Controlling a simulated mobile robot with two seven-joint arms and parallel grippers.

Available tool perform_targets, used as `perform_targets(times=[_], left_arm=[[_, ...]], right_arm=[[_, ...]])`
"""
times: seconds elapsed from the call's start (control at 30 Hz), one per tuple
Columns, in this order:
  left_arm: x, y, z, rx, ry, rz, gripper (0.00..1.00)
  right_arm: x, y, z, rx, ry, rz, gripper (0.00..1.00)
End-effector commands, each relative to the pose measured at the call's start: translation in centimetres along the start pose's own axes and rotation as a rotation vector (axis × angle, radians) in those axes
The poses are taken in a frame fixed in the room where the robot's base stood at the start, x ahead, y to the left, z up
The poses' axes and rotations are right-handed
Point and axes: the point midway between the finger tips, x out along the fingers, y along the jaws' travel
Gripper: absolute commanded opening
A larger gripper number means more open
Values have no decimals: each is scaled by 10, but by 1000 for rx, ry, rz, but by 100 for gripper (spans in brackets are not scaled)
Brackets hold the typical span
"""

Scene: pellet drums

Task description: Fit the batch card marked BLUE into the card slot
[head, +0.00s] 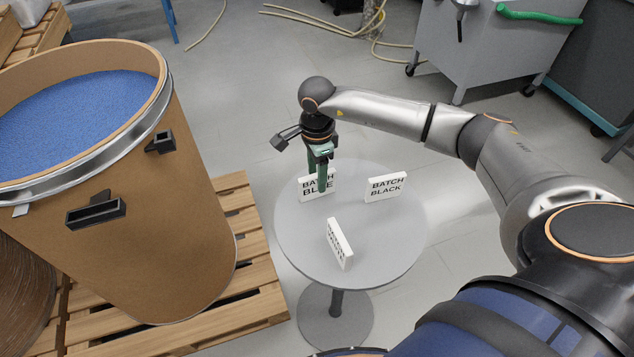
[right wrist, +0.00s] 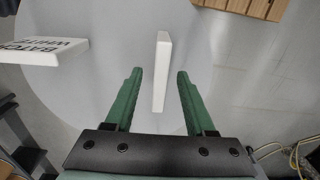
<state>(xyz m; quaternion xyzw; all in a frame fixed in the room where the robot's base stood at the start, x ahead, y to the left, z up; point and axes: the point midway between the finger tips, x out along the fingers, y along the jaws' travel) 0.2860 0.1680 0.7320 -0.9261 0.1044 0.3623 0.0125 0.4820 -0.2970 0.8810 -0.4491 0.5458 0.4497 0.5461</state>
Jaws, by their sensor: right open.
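The BLUE card (head: 304,188) is a white upright block with black lettering at the back left of the round grey table (head: 300,238). My right gripper (head: 317,182) points down at it, its green fingers open and partly hiding the lettering. In the right wrist view the card (right wrist: 161,72) shows edge-on between the open fingers (right wrist: 158,88), with a gap on each side. A black slotted holder (head: 95,211) on the drum's side looks like the card slot and appears empty. My left gripper is not in view.
The BLACK card (head: 386,187) stands right of the BLUE one. A third card (head: 339,244), reading WHITE in the right wrist view (right wrist: 42,52), stands nearer the front. The drum (head: 150,240) of blue pellets is on a pallet (head: 225,316). A smaller black fitting (head: 160,143) is near its rim.

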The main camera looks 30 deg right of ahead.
Motion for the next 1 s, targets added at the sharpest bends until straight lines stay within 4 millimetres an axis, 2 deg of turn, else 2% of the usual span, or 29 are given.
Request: perform_targets(times=[0.27,0.77,1.0], left_arm=[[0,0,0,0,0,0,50],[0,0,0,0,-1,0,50],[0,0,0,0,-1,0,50]], right_arm=[[6,0,0,0,1,0,55],[5,0,0,1,1,-1,1],[5,0,0,1,1,-1,0]])
